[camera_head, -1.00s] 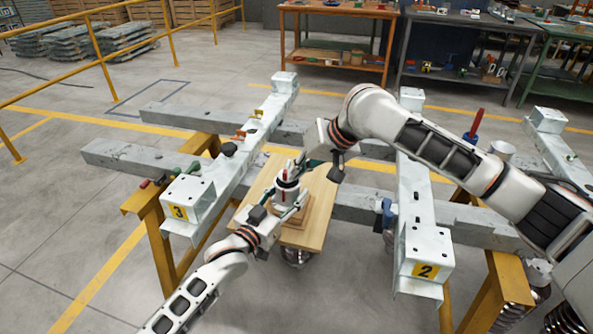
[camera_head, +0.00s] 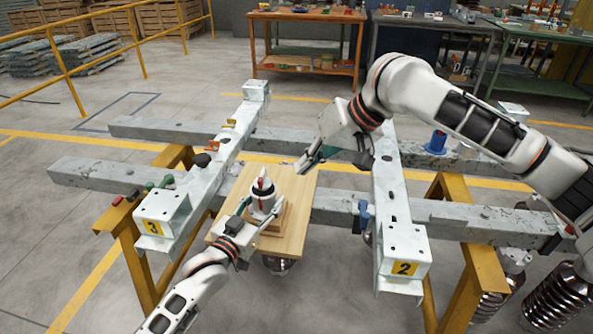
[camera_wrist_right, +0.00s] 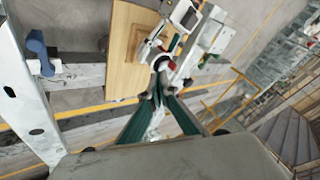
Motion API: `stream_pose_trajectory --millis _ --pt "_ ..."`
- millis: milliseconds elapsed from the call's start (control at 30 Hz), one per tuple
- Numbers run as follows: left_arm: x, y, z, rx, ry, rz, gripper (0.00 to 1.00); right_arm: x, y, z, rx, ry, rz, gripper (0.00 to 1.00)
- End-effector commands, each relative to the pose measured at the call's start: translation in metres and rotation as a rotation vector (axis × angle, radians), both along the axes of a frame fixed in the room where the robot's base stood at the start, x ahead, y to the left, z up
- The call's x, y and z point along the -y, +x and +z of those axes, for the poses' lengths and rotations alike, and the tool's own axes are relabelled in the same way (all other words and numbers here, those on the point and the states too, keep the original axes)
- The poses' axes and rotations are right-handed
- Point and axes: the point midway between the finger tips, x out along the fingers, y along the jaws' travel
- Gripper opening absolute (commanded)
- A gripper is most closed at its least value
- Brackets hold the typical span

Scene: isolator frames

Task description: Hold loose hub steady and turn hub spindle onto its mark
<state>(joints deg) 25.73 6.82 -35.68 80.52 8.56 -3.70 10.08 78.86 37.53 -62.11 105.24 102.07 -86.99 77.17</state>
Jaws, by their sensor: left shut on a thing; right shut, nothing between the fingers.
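The loose hub (camera_head: 262,206) is a white cylinder with a dark band. It stands upright on a small wooden block (camera_head: 274,221) on a light wooden board. Its spindle (camera_head: 264,185) on top shows red, white and black parts; its mark is too small to make out. My left gripper (camera_head: 256,216) is shut on the hub from the front. My right gripper (camera_head: 306,163) is shut and empty, above and to the right of the hub, apart from it in the head view. In the right wrist view its fingertips (camera_wrist_right: 159,84) lie just below the hub in the picture, partly covering it.
The board (camera_head: 297,195) lies between the steel beams marked 3 (camera_head: 165,213) and 2 (camera_head: 393,225). Grey crossbars (camera_head: 90,174) run under the beams on yellow trestles. A blue holder (camera_head: 436,143) is at right. A yellow railing and workbenches stand behind.

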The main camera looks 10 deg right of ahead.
Motion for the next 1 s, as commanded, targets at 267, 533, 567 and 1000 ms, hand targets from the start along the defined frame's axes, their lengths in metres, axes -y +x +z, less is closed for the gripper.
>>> stream_pose_trajectory --millis 267,533,567,1000 --pt "0.000 0.000 -0.001 -0.001 -0.002 -0.001 0.00 -0.005 -0.004 -0.021 0.089 -0.149 0.147 0.24" --pt "0.000 0.000 -0.001 -0.002 -0.001 0.000 0.00 -0.022 0.001 -0.080 0.358 -0.649 0.663 0.24" --pt "0.000 0.000 -0.001 -0.002 -0.001 0.000 0.00 -0.024 0.001 -0.084 0.386 -0.708 0.725 0.24" --pt "0.000 0.000 -0.001 -0.002 -0.001 0.000 0.00 -0.074 0.001 -0.091 0.634 -1.608 1.627 0.24"
